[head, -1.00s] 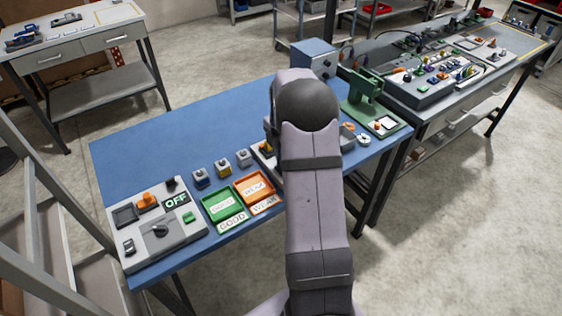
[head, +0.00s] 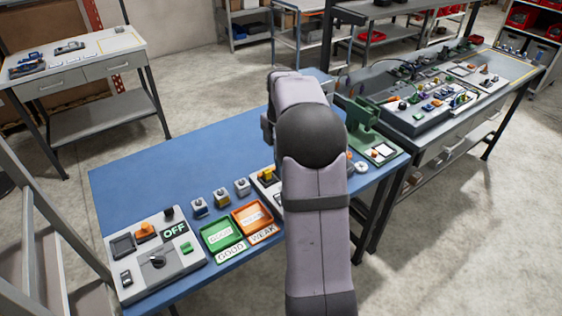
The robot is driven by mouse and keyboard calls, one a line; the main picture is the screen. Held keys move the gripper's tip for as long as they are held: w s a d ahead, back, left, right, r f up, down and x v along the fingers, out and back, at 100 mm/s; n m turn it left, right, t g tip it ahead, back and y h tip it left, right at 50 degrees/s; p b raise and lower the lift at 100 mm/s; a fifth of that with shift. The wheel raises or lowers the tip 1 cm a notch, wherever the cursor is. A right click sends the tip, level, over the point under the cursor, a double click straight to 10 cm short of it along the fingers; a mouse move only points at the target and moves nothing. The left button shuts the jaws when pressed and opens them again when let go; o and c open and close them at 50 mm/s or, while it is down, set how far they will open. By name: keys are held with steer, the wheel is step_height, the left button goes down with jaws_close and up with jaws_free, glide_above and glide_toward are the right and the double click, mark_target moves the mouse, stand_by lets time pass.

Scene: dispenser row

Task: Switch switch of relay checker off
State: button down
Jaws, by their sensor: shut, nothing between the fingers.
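A light grey control box (head: 190,266) stands at the left front corner of the blue table, and it looks like the relay checker. Its display (head: 175,231) reads OFF. It carries a dark round knob with a pointer (head: 157,260), a small dark rocker switch (head: 126,278), an orange part (head: 146,230), a black knob (head: 168,212) and a green button (head: 187,248). Which of these is the switch I cannot tell for sure. My arm rises to the right of the box, well apart from it. My gripper is hidden behind the arm.
A green tray labelled GOOD (head: 222,249) and an orange tray labelled WEAK (head: 271,223) lie right of the box, with several small blocks behind them. My arm partly hides another grey panel (head: 262,190). A green device (head: 362,125) stands farther right. The blue table (head: 150,165) is clear at back left.

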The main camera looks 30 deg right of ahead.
mark_target(276, 197)
steer(key=shift+r, duration=1.3)
steer(key=shift+s+f+t+b, duration=0.1)
steer(key=shift+t+b, duration=0.2)
steer(key=shift+b, duration=0.35)
steer(key=shift+s+a+t+b, duration=0.2)
steer(key=shift+a+t+b, duration=0.1)
steer(key=shift+t+b, duration=0.15)
steer(key=f+p, duration=0.1)
steer(key=f, duration=0.3)
steer(key=w+f+p, duration=0.1)
steer(key=f+p, duration=0.1)
steer(key=f, duration=0.3)
steer(key=w+f+p, duration=0.1)
steer(key=f, duration=0.3)
steer(key=shift+f, duration=0.25)
steer(key=shift+f, duration=0.15)
